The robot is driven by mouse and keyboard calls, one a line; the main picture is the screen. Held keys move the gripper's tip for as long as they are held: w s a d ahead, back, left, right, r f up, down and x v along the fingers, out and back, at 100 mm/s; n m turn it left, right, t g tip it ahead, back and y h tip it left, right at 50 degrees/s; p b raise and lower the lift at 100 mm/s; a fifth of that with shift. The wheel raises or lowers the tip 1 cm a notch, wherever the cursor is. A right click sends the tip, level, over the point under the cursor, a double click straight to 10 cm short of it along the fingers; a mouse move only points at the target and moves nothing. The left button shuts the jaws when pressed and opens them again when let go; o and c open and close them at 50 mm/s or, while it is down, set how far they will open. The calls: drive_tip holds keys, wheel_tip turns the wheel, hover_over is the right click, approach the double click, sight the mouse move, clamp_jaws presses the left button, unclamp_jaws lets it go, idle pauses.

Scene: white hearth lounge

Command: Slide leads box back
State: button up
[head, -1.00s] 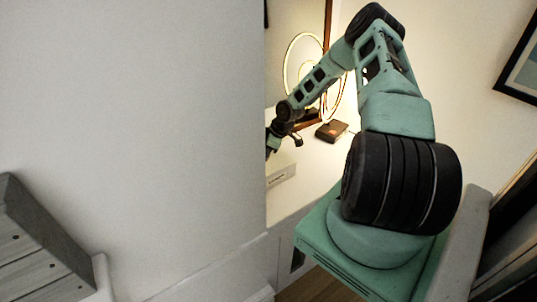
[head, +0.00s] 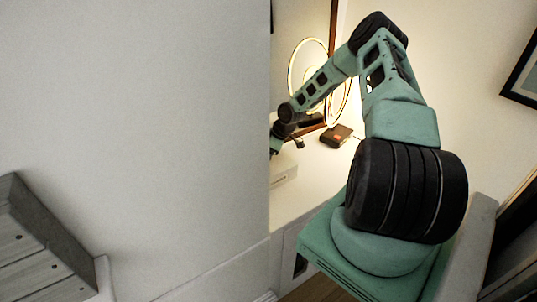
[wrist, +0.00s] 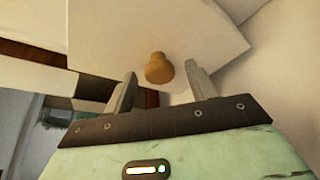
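A white box with a small label on its front (head: 284,178), likely the leads box, stands on the white counter in the head view, partly cut off by the wall edge. My gripper (wrist: 161,69) is open in the wrist view, its two grey fingers apart. A round wooden knob (wrist: 159,68) on a white panel (wrist: 205,30) shows between the fingertips, with a gap on each side. I cannot tell whether this panel belongs to the box. In the head view the wall hides most of my gripper.
A large white wall (head: 135,120) fills the left of the head view. A dark small box (head: 336,135) and a lit ring lamp (head: 307,65) stand farther back on the counter (head: 315,180). A grey slatted piece (head: 40,255) is at lower left.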

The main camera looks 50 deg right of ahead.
drive_tip(key=b+v, duration=0.4)
drive_tip(key=v, duration=1.3)
drive_tip(key=shift+r, duration=0.25)
